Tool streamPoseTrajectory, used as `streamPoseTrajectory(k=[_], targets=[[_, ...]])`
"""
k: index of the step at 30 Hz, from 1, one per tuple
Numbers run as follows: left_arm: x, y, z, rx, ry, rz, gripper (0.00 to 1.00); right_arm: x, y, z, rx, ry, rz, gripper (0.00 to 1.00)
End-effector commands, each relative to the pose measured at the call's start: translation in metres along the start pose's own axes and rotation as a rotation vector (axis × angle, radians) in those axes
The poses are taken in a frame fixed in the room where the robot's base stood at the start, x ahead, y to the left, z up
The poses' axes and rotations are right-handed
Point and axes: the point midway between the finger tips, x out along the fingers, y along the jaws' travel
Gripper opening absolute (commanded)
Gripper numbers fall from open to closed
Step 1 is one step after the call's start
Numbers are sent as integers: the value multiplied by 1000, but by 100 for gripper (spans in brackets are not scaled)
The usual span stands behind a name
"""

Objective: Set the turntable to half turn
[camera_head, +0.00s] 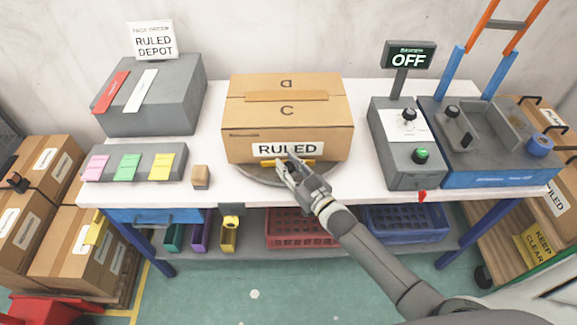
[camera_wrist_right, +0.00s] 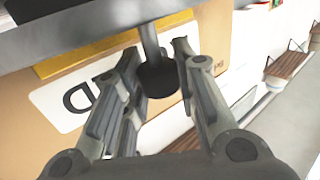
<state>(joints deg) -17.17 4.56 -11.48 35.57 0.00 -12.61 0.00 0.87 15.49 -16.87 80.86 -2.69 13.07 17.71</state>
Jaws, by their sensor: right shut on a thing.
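The turntable (camera_head: 258,178) is a grey disc on the white table, mostly hidden under a brown cardboard box. The box (camera_head: 240,143) has a RULED label facing front and the letters D and C on top. My right gripper (camera_head: 287,167) is at the front edge of the turntable, just below the label. In the right wrist view the gripper's fingers (camera_wrist_right: 162,92) close around a dark round knob (camera_wrist_right: 155,78) on a short post. A grey bar or rim (camera_wrist_right: 90,38) crosses the top of that view. My left gripper is not in view.
A grey control box with an OFF display (camera_head: 408,60) stands to the right, beside a blue-edged tray (camera_head: 500,178). A grey block (camera_head: 155,105), a card holder (camera_head: 132,177) and a small wooden block (camera_head: 201,177) are to the left. Bins (camera_head: 300,228) sit below the table.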

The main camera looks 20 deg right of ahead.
Motion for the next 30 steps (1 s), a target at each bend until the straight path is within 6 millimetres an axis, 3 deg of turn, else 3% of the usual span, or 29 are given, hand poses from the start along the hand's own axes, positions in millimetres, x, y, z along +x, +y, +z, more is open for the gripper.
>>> streamPoseTrajectory(k=[18,30], targets=[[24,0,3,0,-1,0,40,-17,41,0,-10,8,-235,0],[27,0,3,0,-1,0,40,-21,48,-2,-1,2,-267,0]])
